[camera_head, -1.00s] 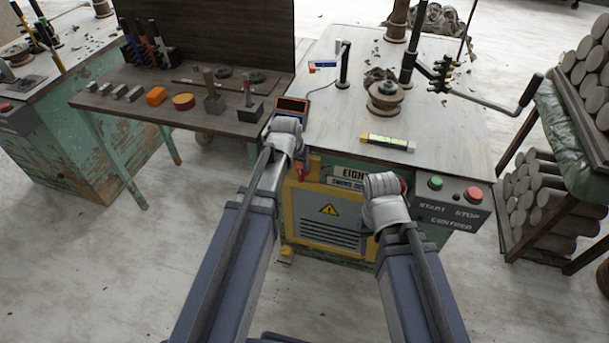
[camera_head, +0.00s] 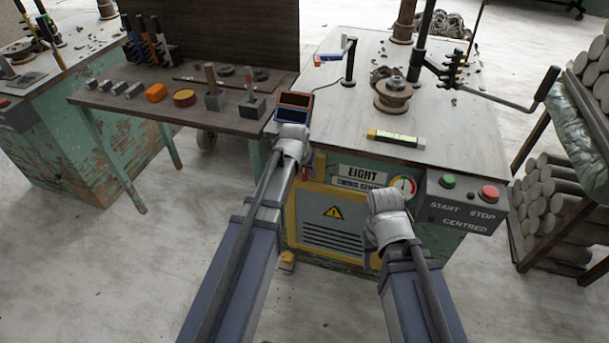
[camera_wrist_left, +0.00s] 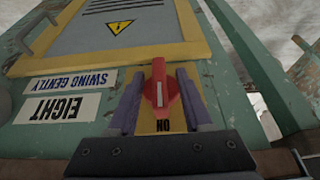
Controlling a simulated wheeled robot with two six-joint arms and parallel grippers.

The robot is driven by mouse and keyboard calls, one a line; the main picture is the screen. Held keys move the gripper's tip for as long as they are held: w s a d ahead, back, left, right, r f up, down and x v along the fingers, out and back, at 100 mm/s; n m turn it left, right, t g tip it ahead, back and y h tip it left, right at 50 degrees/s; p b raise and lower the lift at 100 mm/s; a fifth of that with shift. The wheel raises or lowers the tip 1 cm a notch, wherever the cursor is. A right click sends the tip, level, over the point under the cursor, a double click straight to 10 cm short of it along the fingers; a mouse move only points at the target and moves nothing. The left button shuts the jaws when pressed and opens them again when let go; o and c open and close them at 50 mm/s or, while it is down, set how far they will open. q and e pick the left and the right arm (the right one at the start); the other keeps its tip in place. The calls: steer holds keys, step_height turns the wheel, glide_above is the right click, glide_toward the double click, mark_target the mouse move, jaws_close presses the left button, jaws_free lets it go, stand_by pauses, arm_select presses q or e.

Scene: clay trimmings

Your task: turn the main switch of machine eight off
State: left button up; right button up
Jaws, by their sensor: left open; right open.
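Machine eight has a green body with a yellow-framed door (camera_head: 333,227) and an EIGHT label (camera_head: 363,172). Its main switch is a red handle (camera_wrist_left: 160,90) on a yellow plate, seen upside down in the left wrist view. The handle lies in line with the ON mark (camera_wrist_left: 163,127). My left gripper (camera_wrist_left: 160,75) is open, with one finger on each side of the handle; I cannot tell whether they touch it. In the head view my left wrist mostly covers the switch. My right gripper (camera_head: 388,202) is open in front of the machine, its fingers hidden.
A control box with a green button (camera_head: 448,181) and a red button (camera_head: 489,194) is right of my right gripper. A round gauge (camera_head: 403,187) sits beside the label. A level (camera_head: 396,138) lies on the machine top. A tool bench (camera_head: 130,105) stands left.

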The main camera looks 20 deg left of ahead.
arm_select(q)
jaws_close()
